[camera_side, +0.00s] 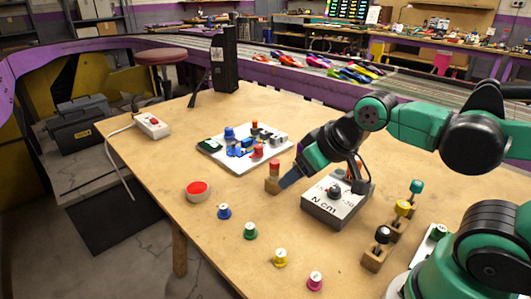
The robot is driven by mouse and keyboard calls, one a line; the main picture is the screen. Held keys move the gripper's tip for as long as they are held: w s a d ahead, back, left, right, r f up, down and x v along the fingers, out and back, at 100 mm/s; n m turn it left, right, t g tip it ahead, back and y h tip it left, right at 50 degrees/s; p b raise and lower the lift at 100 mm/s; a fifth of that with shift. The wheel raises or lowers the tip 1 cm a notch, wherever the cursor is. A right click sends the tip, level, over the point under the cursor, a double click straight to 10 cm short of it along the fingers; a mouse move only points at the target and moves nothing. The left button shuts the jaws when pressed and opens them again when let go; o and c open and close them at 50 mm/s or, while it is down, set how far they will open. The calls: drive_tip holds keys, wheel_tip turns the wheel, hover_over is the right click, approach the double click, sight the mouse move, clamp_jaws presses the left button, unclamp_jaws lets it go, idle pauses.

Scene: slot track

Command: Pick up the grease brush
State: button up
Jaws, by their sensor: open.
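My gripper (289,178) reaches down from the right to a red-topped tool (274,165) standing in a small wooden block. The gripper is open, with its tip close to the block's right side. I cannot tell whether it touches the tool or block. A yellow-topped tool (403,208), a black-topped tool (382,234) and a teal-topped tool (416,187) also stand upright at the right, at least two in wooden blocks. The tools' lower parts are hidden, and I cannot tell which one is the grease brush.
A white tray of small parts (228,163) lies behind the red-topped tool. The table's left part is mostly clear.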

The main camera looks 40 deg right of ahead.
drive_tip(key=n+g, duration=0.3)
drive_tip(key=g, duration=0.4)
hover_over(275, 161)
drive_tip(key=shift+s+a+f, duration=0.1)
drive_tip(key=shift+a+f, duration=0.05)
drive_tip(key=shift+f, duration=0.45)
drive_tip(key=shift+s+a+f, duration=0.1)
drive_tip(key=shift+f, duration=0.5)
drive_tip(key=shift+w+d+f, duration=0.2)
drive_tip(key=shift+w+f, duration=0.05)
drive_tip(key=shift+f, duration=2.9)
drive_tip(key=shift+c, duration=0.2)
clamp_jaws()
